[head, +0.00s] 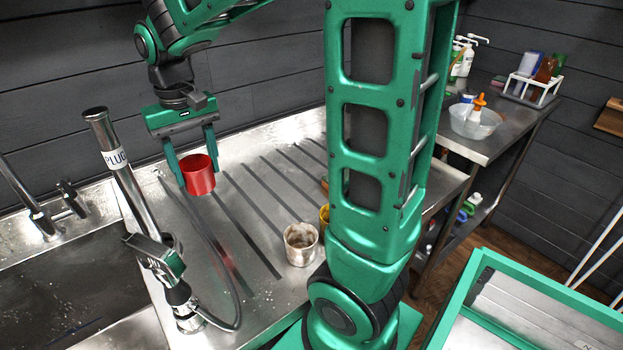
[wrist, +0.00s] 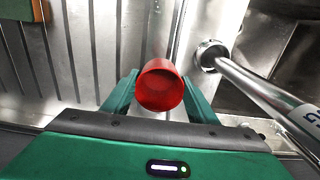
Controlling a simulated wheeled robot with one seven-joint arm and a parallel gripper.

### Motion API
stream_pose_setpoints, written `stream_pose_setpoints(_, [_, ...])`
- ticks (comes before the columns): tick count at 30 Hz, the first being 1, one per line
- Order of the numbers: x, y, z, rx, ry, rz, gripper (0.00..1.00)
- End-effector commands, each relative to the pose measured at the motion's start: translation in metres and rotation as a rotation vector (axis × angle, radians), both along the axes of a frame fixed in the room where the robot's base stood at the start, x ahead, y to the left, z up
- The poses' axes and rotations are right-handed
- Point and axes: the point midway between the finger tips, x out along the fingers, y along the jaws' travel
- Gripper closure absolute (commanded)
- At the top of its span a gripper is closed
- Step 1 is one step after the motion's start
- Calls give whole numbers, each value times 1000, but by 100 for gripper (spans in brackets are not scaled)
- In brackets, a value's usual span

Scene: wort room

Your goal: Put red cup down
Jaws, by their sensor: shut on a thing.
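The red cup (head: 199,176) is between the fingers of my gripper (head: 194,162) in the head view, over the ribbed steel drainboard (head: 262,222). My gripper is shut on the cup, with a finger on either side. The cup looks upright. I cannot tell whether its base touches the drainboard or hangs just above it. In the wrist view the red cup (wrist: 160,88) shows its open, empty mouth between the fingertips of my gripper (wrist: 160,92).
A steel post labelled "PLUG" (head: 116,160) with a hose stands left of the cup, beside the sink (head: 70,290). A dirty whitish cup (head: 300,243) and a partly hidden yellow cup (head: 324,218) stand on the drainboard. The drainboard's ribbed middle is clear.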

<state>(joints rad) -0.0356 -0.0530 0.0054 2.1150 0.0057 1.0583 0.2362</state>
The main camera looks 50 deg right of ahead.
Motion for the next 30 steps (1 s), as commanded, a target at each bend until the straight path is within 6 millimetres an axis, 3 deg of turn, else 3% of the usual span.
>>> stream_pose_setpoints(8, [1, -4, -8, -1, 5, -7, 69])
stream_pose_setpoints(22, [47, -78, -61, -2, 5, -6, 69])
stream_pose_setpoints(30, [58, -94, -74, -1, 3, -2, 69])
